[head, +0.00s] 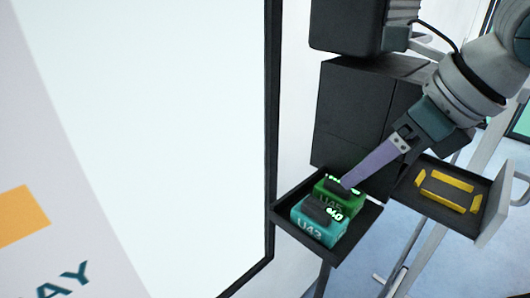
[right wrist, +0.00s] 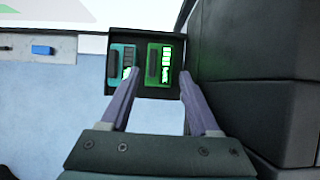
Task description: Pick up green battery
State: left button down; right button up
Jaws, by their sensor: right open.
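The green battery (head: 352,200), marked U45 with lit green marks and a dark handle, sits on a small dark shelf (head: 362,222). It also shows in the right wrist view (right wrist: 166,52). My right gripper (head: 349,181) comes from the upper right, its tips close to the handle. In the right wrist view the jaws (right wrist: 158,73) are open, one finger on each side of the green battery's lower part as seen there. Whether they touch it I cannot tell. My left gripper is not in view.
A teal battery (head: 318,230), marked U43, stands close beside the green one. A dark tray (head: 412,194) with a yellow-marked slot is at the right. Dark boxes (head: 345,110) stand behind the shelf. A large white panel (head: 180,110) fills the left.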

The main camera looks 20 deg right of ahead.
aim_at(340, 193)
jog(key=b+x, duration=0.3)
jog(key=x, duration=0.2)
jog(key=shift+a+f, duration=0.1)
jog(key=shift+f, duration=0.15)
jog(key=shift+w+a+f+b, duration=0.1)
jog(key=shift+w+f+b, duration=0.2)
jog(key=shift+w+f, duration=0.05)
jog(key=shift+r, duration=0.1)
grip_shut()
